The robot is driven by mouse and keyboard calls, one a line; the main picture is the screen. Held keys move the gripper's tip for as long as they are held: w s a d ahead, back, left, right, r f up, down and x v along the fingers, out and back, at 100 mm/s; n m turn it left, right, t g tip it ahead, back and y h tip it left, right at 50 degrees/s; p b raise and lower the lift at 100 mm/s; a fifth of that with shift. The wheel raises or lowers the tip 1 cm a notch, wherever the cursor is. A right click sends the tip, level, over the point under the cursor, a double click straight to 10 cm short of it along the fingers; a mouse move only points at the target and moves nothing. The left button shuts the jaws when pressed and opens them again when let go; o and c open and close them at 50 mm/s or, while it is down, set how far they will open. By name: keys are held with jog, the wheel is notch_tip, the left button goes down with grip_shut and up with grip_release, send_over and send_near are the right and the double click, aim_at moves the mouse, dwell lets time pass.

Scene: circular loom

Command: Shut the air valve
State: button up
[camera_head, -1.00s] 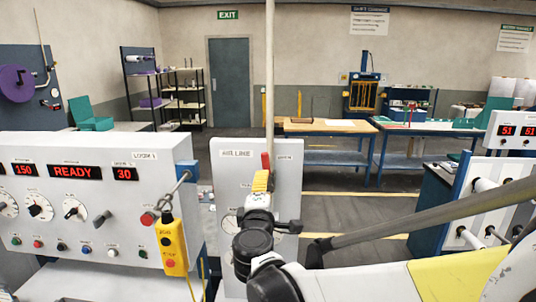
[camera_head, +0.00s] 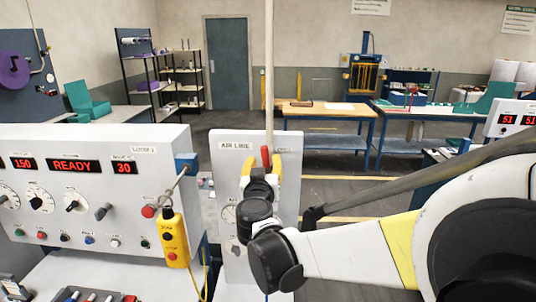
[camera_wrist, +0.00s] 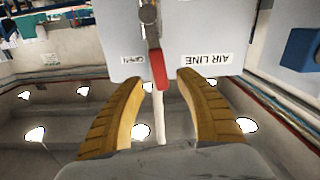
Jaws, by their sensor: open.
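The air valve's red lever (camera_head: 265,156) stands upright on the white AIR LINE panel (camera_head: 229,172), in line with the pale pipe (camera_head: 269,75). In the wrist view the red lever (camera_wrist: 158,70) shows between the fingertips, near the metal valve body (camera_wrist: 149,14). A small label that seems to read OPEN (camera_wrist: 128,60) is beside it, upside down. My gripper (camera_head: 262,163) is in front of the panel with its yellow fingers apart, one on each side of the lever. In the wrist view my gripper (camera_wrist: 161,80) shows gaps between lever and fingers.
The loom console (camera_head: 95,185) stands to the left, with a yellow button pendant (camera_head: 173,240) hanging at its right edge. Gauges on the panel (camera_head: 229,214) are partly hidden by my arm. A wooden-topped bench (camera_head: 325,111) stands farther back, beyond open floor.

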aim_at(265, 156)
jog(key=shift+w, duration=2.35)
jog(key=shift+d, duration=0.1)
jog(key=shift+s, duration=0.1)
grip_shut()
